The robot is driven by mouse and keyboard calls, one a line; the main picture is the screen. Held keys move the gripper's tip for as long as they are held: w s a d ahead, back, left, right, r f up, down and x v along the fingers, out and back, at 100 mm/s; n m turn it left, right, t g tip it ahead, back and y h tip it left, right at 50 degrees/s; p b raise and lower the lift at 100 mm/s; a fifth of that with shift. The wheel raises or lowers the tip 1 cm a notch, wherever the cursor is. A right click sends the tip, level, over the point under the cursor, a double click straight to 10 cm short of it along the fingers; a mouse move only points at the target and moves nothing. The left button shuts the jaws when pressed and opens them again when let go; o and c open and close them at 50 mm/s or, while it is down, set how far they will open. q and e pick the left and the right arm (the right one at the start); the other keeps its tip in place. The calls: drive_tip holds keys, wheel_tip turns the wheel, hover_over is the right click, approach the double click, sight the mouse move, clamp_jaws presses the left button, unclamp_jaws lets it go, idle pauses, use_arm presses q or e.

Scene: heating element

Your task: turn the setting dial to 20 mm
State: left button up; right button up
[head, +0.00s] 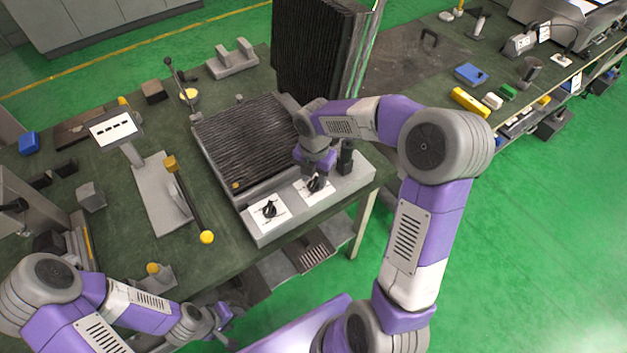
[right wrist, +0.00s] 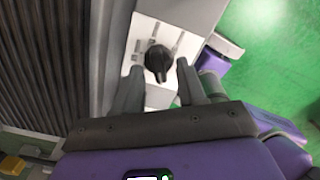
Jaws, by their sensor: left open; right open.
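Two black dials on white plates sit on the front ledge of a grey machine: a left dial (head: 269,209) and a right dial (head: 315,185). Their markings are too small to read, so I cannot tell which carries the 20 mm setting. My right gripper (right wrist: 159,68) is open and points down at the right dial. In the right wrist view a black dial (right wrist: 158,59) shows between and just beyond the fingertips; contact cannot be told. My left gripper (head: 222,326) is open and empty, low in front of the table's edge.
The machine's ribbed dark bed (head: 245,135) lies behind the dials, with a tall ribbed black panel (head: 315,50) at the back. A lever with a yellow knob (head: 207,237) stands left of the machine. A small display (head: 116,129) stands farther left. Green floor is free at right.

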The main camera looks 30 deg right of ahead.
drive_tip(key=shift+f, duration=0.95)
drive_tip(key=shift+c, duration=0.4)
clamp_jaws()
